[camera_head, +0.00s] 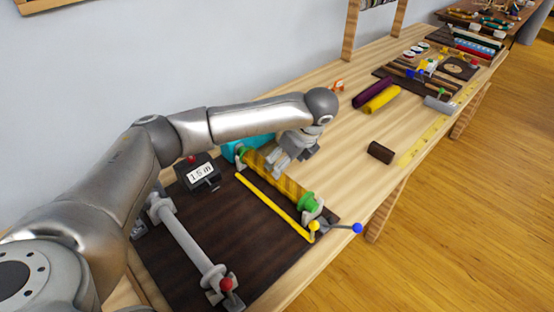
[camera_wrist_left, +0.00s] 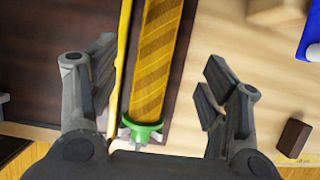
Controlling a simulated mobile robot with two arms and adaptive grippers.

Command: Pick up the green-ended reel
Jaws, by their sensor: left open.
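The green-ended reel (camera_head: 287,187) is a yellow, diagonally striped roll with a green disc at each end. It lies along the right side of a dark board, and its near green end meets a grey holder (camera_head: 313,210). My left gripper (camera_head: 284,163) is over the reel's middle, hiding part of it. In the left wrist view the reel (camera_wrist_left: 158,50) runs between the two spread fingers of the left gripper (camera_wrist_left: 157,80). Visible gaps separate both fingers from the roll, and nothing is held. My right gripper is not in view.
The dark board (camera_head: 265,235) also carries a grey bar (camera_head: 185,240), a display box (camera_head: 202,174), a yellow strip (camera_head: 275,205) and a blue-knobbed lever (camera_head: 357,228). A teal object (camera_head: 233,150) is partly hidden behind the arm. A brown block (camera_head: 380,152) and purple (camera_head: 373,92) and yellow (camera_head: 381,99) rolls lie beyond.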

